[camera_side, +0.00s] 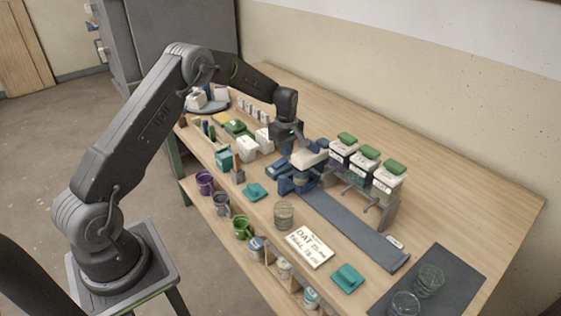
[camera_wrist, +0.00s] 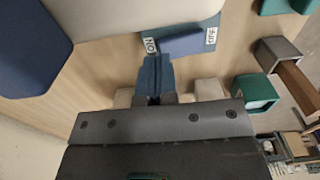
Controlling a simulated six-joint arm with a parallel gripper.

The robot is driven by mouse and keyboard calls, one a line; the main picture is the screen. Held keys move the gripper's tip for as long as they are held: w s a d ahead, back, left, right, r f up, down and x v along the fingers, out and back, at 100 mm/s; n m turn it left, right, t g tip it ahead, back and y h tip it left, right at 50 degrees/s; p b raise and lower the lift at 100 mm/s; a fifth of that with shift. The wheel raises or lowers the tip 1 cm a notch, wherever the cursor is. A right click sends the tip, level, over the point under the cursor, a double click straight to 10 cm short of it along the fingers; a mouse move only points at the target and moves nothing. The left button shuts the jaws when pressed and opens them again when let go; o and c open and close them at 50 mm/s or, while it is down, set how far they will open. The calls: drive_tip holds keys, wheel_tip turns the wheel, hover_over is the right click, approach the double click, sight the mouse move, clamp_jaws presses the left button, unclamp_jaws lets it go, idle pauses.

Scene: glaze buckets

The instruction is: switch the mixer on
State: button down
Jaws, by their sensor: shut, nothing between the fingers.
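The mixer (camera_side: 309,158) has a cream head and a blue base, and stands mid-table in the side view. In the wrist view its cream head (camera_wrist: 125,14) fills the upper left. A blue rocker switch (camera_wrist: 186,42) shows there between an ON label (camera_wrist: 150,46) at left and an OFF label (camera_wrist: 211,36) at right. My gripper (camera_wrist: 156,62) is shut and empty, its fingertips right beside the ON end. I cannot tell if they touch the switch, or which way it is set. In the side view my gripper (camera_side: 292,148) is at the mixer, its fingertips partly hidden.
Several green-lidded bins (camera_side: 368,157) stand close right of the mixer. A dark blue-grey strip (camera_side: 350,225) runs from it towards the front right. White tubs (camera_side: 246,149), a glass jar (camera_side: 284,215) and a lettered card (camera_side: 310,247) are nearby. The back right tabletop is clear.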

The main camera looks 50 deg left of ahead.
drive_tip(key=shift+f, duration=1)
drive_tip(key=shift+r, duration=3.55)
drive_tip(key=shift+r, duration=0.15)
drive_tip(key=s+d+r+m+t, duration=0.1)
drive_tip(key=s+d+r+m, duration=0.4)
drive_tip(key=r, duration=0.4)
drive_tip(key=s+d+r+m+t, duration=0.2)
drive_tip(key=s+d+r+m, duration=0.1)
drive_tip(key=s+d+r, duration=0.4)
drive_tip(key=s+d+r+m+t, duration=0.1)
drive_tip(key=s+d+m, duration=0.2)
drive_tip(key=s, duration=0.7)
drive_tip(key=s+d+r+m+t, duration=0.1)
drive_tip(key=s+d+m, duration=0.2)
drive_tip(key=s+m, duration=0.4)
drive_tip(key=s, duration=0.3)
drive_tip(key=shift+s+d+r+t, duration=0.2)
drive_tip(key=shift+s+r+t, duration=0.1)
drive_tip(key=shift+s, duration=0.1)
